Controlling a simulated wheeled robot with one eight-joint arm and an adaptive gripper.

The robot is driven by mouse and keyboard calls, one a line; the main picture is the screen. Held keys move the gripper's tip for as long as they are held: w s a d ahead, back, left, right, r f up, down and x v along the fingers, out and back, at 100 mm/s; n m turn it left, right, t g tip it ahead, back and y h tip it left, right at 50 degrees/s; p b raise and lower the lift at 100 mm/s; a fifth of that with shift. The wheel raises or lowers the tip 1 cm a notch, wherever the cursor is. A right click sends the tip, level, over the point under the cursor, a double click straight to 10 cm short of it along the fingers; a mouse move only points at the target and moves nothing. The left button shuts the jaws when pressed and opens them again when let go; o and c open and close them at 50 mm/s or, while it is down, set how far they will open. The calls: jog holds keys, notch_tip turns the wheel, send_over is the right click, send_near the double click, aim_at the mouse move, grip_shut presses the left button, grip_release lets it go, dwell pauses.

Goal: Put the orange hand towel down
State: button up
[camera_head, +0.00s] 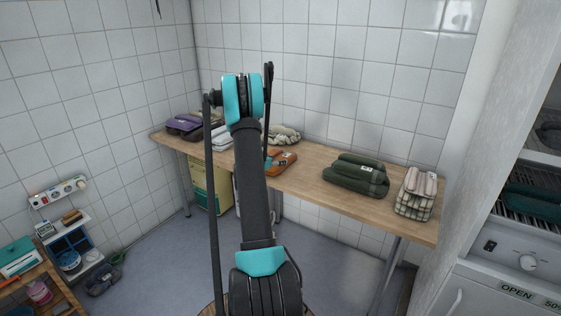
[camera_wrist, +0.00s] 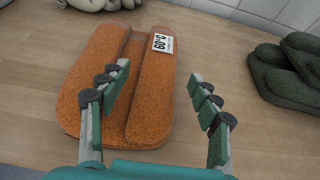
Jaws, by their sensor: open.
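The orange hand towel (camera_wrist: 146,100) lies folded flat on the wooden table, with a white printed tag (camera_wrist: 163,43) near its far right corner. It also shows in the head view (camera_head: 287,161), partly hidden behind my arm. My gripper (camera_wrist: 160,82) is open in the wrist view. Its left finger is over the towel and its right finger is over bare wood to the right of it. Nothing is held between the fingers. In the head view my arm mostly hides the gripper.
The wooden table (camera_head: 316,172) runs along the tiled wall. Dark green folded towels (camera_head: 356,175) lie to the right, checked cloths (camera_head: 415,194) at the right end, a beige cloth (camera_head: 284,133) behind, and purple towels (camera_head: 183,125) at the left end. Bare wood separates orange and green.

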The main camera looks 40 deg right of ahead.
jog(key=v, duration=0.6)
jog(key=shift+s+a+r, duration=0.1)
jog(key=shift+s+a, duration=0.05)
jog(key=s+a+r+m+y, duration=0.25)
jog(key=s+a+m, duration=0.3)
jog(key=a, duration=0.35)
jog(key=s+a+r+m+y, duration=0.25)
jog(key=s+a+m, duration=0.3)
jog(key=a, duration=0.45)
jog(key=s+a+f+m+y, duration=0.2)
jog(key=s+a+m, duration=0.3)
jog(key=s+a, duration=0.5)
jog(key=s+a+f+m+g+y, duration=0.1)
jog(key=s+a+m+y, duration=0.4)
jog(key=s+a, duration=0.6)
jog(key=shift+s+f+m, duration=0.5)
jog(key=shift+s+m, duration=0.2)
jog(key=shift+s, duration=0.35)
jog(key=shift+c, duration=0.2)
